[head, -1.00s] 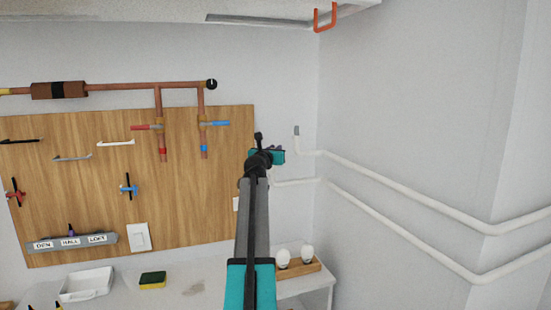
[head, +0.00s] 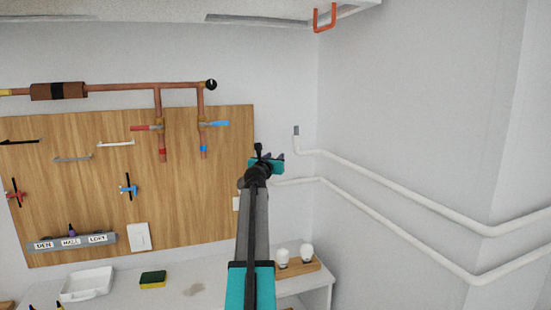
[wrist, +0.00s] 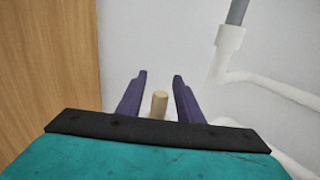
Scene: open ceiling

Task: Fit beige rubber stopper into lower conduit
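The beige rubber stopper (wrist: 159,104) stands upright between the two purple fingers of my gripper (wrist: 158,74) in the wrist view. Wall shows on both sides of it, so the fingers are open and apart from it. Its lower end is hidden behind my gripper's black bar, so I cannot tell how it sits in the pipe. In the head view my gripper (head: 273,157) is at the left end of the lower conduit (head: 400,232), a white pipe. That end is hidden behind my arm. The lower conduit's run also shows in the wrist view (wrist: 290,164).
The upper conduit (head: 400,188) runs above, with a grey plug (head: 296,130) in its upturned end; it is close on the right in the wrist view (wrist: 228,42). A wooden board (head: 60,200) with copper pipes is left. A bulb holder (head: 290,268) stands on the counter below.

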